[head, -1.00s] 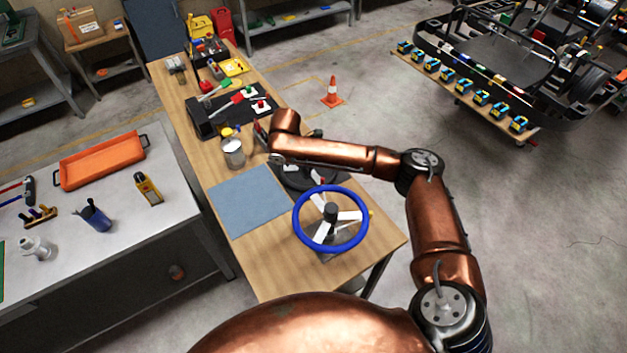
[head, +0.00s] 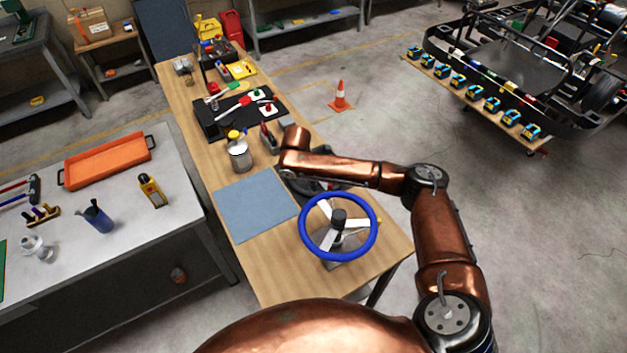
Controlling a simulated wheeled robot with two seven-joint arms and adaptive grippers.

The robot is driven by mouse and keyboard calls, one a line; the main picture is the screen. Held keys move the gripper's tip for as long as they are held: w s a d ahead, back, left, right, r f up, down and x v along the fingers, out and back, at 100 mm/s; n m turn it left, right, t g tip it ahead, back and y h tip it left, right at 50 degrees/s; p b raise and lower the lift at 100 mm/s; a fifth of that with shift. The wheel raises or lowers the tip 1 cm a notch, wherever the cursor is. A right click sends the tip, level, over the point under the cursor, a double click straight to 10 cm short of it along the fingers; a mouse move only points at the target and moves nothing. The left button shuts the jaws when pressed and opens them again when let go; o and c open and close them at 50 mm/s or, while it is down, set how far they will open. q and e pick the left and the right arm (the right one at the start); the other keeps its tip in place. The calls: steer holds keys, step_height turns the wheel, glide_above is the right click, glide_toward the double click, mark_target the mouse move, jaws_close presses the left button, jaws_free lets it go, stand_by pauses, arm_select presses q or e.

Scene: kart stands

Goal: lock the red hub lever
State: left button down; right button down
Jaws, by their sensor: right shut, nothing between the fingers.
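A black stand (head: 211,123) sits on the long wooden bench. On it are pale bars with coloured ends, among them a red handle (head: 245,101) and a red knob (head: 269,108) on a white plate. These are small; I cannot tell which is the hub lever or whether it is locked. My right gripper (head: 267,137) is shut and empty, just below and right of the stand. It is small and partly hidden by my copper wrist; I cannot see it touching any lever. My left gripper is out of view.
A blue steering wheel (head: 303,238) stands at the bench's near end, beside a blue-grey mat (head: 254,203). A metal can (head: 240,157) is left of my right wrist. An orange cone (head: 340,95) stands on the floor beyond. The grey table (head: 135,222) is at left.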

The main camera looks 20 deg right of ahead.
steer(key=w+d+f+p, duration=0.1)
steer(key=d+f, duration=0.4)
steer(key=shift+w+f, duration=0.15)
steer(key=shift+w, duration=0.15)
steer(key=shift+d+p, duration=0.15)
steer(key=shift+p, duration=0.2)
